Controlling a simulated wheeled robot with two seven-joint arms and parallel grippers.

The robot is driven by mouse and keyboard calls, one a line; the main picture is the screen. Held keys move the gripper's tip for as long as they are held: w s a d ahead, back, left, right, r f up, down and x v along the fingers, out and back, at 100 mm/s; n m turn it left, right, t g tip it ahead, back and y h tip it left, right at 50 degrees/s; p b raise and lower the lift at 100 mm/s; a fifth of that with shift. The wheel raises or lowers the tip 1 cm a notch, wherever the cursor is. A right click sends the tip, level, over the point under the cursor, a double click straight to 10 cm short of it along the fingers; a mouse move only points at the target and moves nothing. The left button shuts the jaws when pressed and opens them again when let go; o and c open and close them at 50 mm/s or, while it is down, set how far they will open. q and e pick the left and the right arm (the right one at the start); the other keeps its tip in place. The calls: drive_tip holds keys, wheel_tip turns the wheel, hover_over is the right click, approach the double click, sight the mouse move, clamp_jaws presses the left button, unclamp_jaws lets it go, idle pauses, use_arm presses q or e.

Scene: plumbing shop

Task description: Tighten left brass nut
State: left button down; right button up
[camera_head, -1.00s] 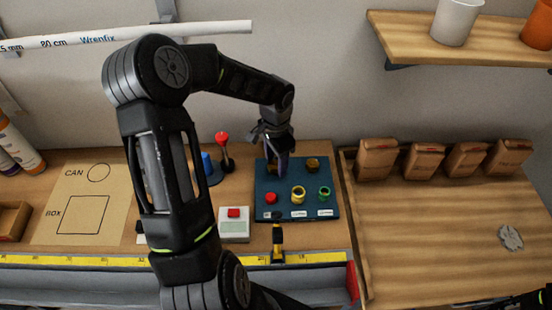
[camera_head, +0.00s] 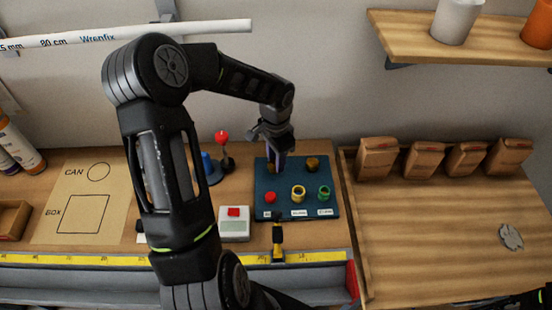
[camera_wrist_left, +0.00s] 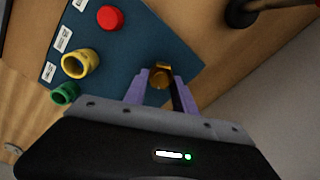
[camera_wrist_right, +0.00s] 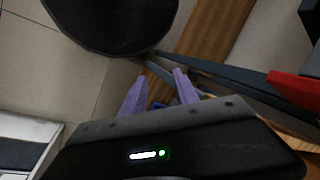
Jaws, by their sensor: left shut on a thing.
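The left brass nut (camera_wrist_left: 160,77) is on the blue board (camera_head: 262,208), at its back left. My left gripper (camera_head: 277,166) points down over it. In the left wrist view, the purple fingers (camera_wrist_left: 161,82) are shut around the nut, one on each side. In the head view the fingers hide much of the nut. A second brass nut (camera_head: 313,163) is at the board's back right, apart from the gripper. My right gripper (camera_wrist_right: 159,82) is open in its wrist view, with nothing held between its fingers.
Red (camera_head: 271,197), yellow (camera_head: 298,194) and green (camera_head: 324,193) fittings line the board's front. A red-knobbed lever (camera_head: 222,138) and blue cone (camera_head: 208,168) stand left. A red-button box (camera_head: 234,224) is in front. A wooden tray (camera_head: 440,230) lies right.

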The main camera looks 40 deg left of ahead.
use_arm(q)
drive_tip(key=shift+m, duration=0.4)
drive_tip(key=m, duration=0.6)
drive_tip(key=shift+d, duration=0.15)
drive_tip(key=m, duration=0.5)
drive_tip(key=shift+s+m, duration=0.2)
drive_tip(key=shift+m, duration=0.1)
drive_tip(key=m, duration=0.5)
drive_tip(key=shift+s, duration=0.15)
drive_tip(key=m, duration=0.6)
drive_tip(key=shift+s, duration=0.1)
drive_tip(key=shift+m, duration=0.3)
drive_tip(key=c, duration=1)
unclamp_jaws()
drive_tip(key=shift+r, duration=0.1)
